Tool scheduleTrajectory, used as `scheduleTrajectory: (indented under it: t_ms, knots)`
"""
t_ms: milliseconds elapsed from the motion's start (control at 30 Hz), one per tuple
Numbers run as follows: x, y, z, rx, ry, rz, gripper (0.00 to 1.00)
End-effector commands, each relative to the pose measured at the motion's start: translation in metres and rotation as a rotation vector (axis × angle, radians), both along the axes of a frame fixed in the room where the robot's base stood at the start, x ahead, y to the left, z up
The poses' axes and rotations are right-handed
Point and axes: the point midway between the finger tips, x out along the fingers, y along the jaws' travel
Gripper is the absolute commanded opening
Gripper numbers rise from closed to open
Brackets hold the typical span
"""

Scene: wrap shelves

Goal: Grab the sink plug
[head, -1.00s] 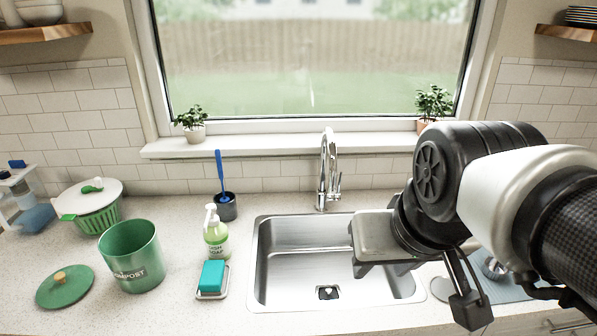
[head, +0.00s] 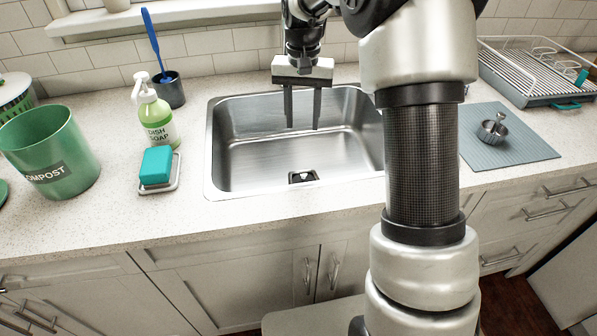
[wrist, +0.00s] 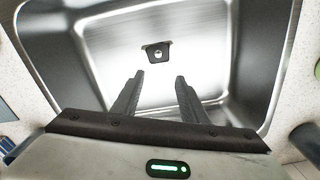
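A small dark, square-edged piece with a bright knob, which looks like the sink plug (head: 303,176), sits at the front of the steel sink's (head: 240,172) floor. It also shows in the wrist view (wrist: 157,54), beyond my fingertips and roughly centred between them. My gripper (head: 302,126) points down over the sink with its two dark fingers apart and nothing between them. In the wrist view my gripper (wrist: 159,76) is open and apart from the plug. Whether the plug is seated in a drain hole is not clear.
Left of the sink stand a soap bottle (head: 156,115), a teal sponge (head: 156,165) on a dish, a brush holder (head: 170,92) and a green compost bin (head: 60,160). On the right, a small metal item (head: 493,128) rests on a blue-grey mat (head: 525,150), near a dish rack (head: 520,75).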

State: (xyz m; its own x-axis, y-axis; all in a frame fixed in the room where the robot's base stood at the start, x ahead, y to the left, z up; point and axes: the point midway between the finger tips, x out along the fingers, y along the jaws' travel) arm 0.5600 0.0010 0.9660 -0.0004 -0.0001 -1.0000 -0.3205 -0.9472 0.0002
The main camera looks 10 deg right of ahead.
Motion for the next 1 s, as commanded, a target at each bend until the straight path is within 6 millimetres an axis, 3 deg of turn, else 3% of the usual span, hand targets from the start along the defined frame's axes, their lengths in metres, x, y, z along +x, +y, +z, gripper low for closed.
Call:
scheduleTrajectory:
  t_ms: [500,833,1000]
  knots:
    - [-0.002,-0.001,-0.103,0.0,0.004,0.0,0.4]
    - [-0.003,-0.001,-0.125,0.0,0.001,0.0,0.4]
    - [-0.011,-0.002,-0.148,0.0,0.003,0.0,0.4]
